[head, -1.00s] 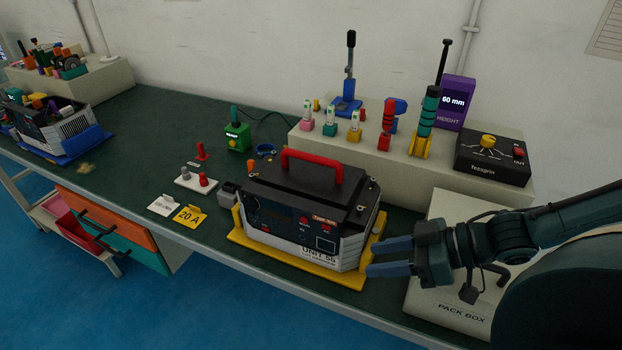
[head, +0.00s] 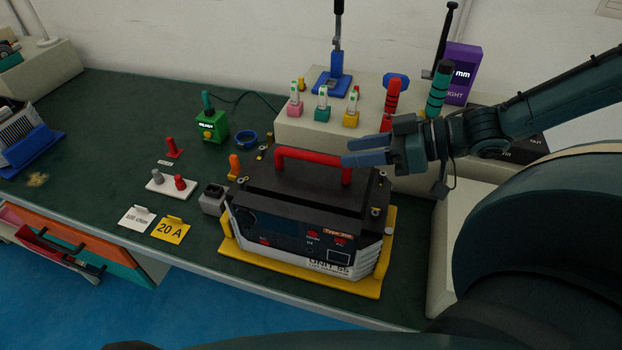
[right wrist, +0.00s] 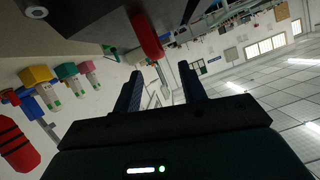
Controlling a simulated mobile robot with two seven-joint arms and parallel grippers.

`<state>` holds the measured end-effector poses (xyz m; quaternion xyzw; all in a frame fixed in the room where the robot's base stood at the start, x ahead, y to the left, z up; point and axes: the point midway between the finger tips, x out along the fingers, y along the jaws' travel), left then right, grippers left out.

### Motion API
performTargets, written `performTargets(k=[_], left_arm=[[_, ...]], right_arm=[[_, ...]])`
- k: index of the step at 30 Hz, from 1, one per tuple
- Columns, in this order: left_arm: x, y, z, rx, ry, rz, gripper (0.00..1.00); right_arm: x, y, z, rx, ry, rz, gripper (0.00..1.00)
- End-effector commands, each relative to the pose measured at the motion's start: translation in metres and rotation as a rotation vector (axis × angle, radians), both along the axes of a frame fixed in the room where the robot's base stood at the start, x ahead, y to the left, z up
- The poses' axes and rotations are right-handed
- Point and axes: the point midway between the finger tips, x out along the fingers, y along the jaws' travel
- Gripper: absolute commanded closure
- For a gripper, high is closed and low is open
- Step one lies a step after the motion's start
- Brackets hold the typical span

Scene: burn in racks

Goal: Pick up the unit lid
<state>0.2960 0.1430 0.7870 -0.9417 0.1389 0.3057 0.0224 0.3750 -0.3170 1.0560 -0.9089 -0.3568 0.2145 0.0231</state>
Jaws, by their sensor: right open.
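The unit lid (head: 320,200) is the black sloped top of the unit labelled UNIT 55. It sits on the light, dark-fronted body (head: 290,242), and a red bar handle (head: 306,153) rises from it. My right gripper (head: 347,152) is open and empty at the right end of the handle, with its fingers pointing left. In the right wrist view the red handle (right wrist: 147,37) shows just beyond the open fingers (right wrist: 160,70), nearer the left finger. Whether the fingers overlap the handle is unclear. My left gripper is out of view.
The unit stands on a yellow tray (head: 243,258). To its left are a grey block (head: 213,200), a yellow 20 A card (head: 170,230) and a white plate with pegs (head: 168,184). Behind is a raised shelf (head: 310,128) with coloured plugs and tools, close to my right arm.

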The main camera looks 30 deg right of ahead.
Motion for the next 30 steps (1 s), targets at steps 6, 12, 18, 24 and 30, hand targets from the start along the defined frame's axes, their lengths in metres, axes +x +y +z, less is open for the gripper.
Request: performTargets(k=[6, 12, 18, 24, 30], left_arm=[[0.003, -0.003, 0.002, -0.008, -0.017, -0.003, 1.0], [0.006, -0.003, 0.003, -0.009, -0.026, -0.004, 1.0], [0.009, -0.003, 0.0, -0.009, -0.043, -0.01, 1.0], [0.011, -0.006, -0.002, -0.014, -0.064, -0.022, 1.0], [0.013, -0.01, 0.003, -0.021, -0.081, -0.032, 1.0]], right_arm=[[0.014, 0.013, -0.009, 0.001, 0.001, 0.0, 0.58], [0.019, 0.019, -0.013, -0.001, 0.002, 0.0, 0.58], [0.033, 0.031, -0.023, 0.0, 0.003, 0.0, 0.58], [0.045, 0.042, -0.03, -0.001, 0.002, -0.001, 0.58], [0.05, 0.047, -0.03, -0.002, 0.0, 0.0, 0.58]])
